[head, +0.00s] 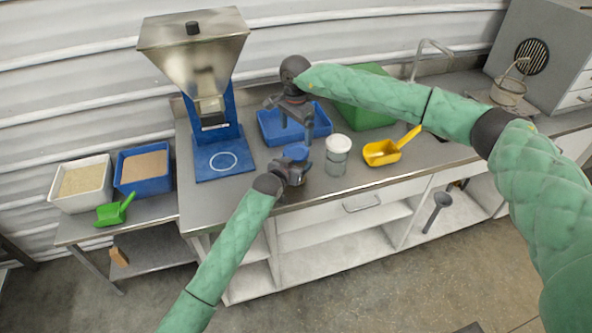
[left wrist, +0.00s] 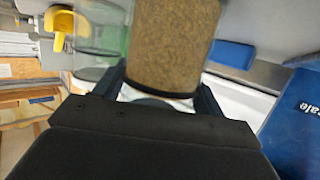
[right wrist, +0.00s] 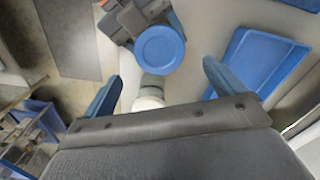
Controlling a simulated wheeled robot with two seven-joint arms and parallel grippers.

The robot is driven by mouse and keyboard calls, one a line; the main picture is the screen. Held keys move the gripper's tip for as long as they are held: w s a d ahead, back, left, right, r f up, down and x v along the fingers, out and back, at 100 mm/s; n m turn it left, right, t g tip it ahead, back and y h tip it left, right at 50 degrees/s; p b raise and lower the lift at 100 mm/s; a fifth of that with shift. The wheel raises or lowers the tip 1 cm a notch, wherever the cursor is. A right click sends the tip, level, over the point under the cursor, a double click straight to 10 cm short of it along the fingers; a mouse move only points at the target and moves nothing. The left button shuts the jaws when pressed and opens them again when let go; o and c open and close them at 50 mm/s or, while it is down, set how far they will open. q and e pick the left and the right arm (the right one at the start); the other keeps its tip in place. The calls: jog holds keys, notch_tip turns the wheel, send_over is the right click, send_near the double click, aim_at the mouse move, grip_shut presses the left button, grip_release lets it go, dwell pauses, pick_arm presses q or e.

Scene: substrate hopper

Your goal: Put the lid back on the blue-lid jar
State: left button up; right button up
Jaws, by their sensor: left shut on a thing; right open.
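The blue lid (head: 296,152) lies flat over the top of the jar held at the bench's front edge; I cannot tell whether it is fully seated. It shows as a round blue disc in the right wrist view (right wrist: 160,48). My left gripper (head: 291,175) is shut on the jar, whose brown-filled body (left wrist: 175,50) stands between the fingers in the left wrist view. My right gripper (head: 296,130) is open and empty above the lid, pointing down. In the right wrist view the lid is just beyond the spread fingertips, apart from them.
A white-lidded clear jar (head: 338,155) stands close to the right of the held jar. A yellow scoop (head: 390,149) lies further right. A blue tray (head: 270,124) and green bin (head: 366,112) are behind. The hopper (head: 196,50) stands on the left over a blue base (head: 238,172).

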aim_at(296, 150)
dwell(0.5)
jog(key=shift+f, duration=4.05)
jog(key=shift+c, duration=0.2)
jog(key=c, duration=1)
jog(key=shift+o, duration=0.2)
jog(key=shift+m, duration=0.7)
jog(key=o, duration=1.1)
jog(key=shift+r, duration=0.1)
notch_tip(296, 150, up, 12)
jog(key=shift+f, duration=0.1)
